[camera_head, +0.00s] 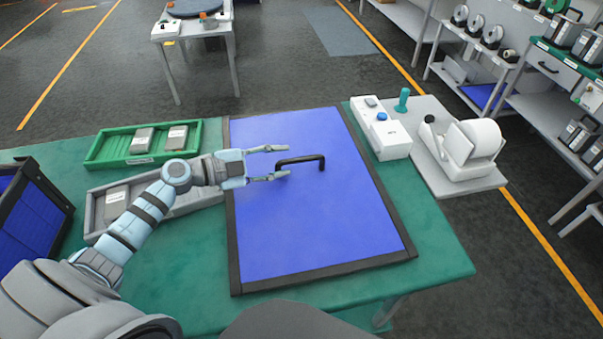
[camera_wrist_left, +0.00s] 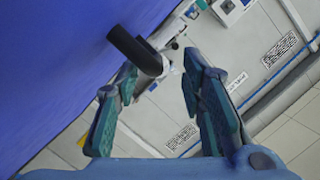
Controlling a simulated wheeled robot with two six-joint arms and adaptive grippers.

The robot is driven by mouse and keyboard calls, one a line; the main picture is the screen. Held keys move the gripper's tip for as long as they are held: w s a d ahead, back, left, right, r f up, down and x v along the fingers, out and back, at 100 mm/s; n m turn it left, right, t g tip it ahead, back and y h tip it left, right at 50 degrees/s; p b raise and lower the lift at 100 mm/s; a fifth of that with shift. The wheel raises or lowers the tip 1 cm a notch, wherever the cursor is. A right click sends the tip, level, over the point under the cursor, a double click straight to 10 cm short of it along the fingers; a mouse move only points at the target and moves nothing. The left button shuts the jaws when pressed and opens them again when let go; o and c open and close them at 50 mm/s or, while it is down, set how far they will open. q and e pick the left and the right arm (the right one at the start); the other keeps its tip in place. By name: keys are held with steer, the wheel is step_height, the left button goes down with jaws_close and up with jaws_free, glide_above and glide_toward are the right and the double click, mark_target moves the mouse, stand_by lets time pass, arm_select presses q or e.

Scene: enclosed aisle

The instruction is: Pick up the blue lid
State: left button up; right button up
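The blue lid (camera_head: 300,225) is a flat blue panel with dark edges, lying on the green table. A black bar handle (camera_head: 300,161) stands up from it. My left gripper (camera_head: 284,162) is over the lid with its two fingers apart, the handle's left end at or near the gap between the fingertips. In the left wrist view the open fingers (camera_wrist_left: 160,85) point toward the handle (camera_wrist_left: 135,50), and the blue lid (camera_wrist_left: 55,70) fills the left side. Nothing is held; whether a finger touches the handle cannot be told. My right gripper is not in view.
On the green table (camera_head: 440,262), a green tray (camera_head: 103,148) and a grey tray (camera_head: 97,212) with small boxes stand left of the lid. A white device (camera_head: 392,143) with a blue button and a white dispenser (camera_head: 470,150) stand at right. A dark-framed blue bin (camera_head: 50,197) is at far left.

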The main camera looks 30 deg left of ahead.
mark_target(302, 160)
arm_select(q)
steer(key=x, duration=0.6)
steer(key=shift+s+d, duration=0.15)
steer(key=shift+d, duration=0.2)
steer(key=shift+s+a+r, duration=0.1)
steer(key=shift+s, duration=0.05)
jaws_close()
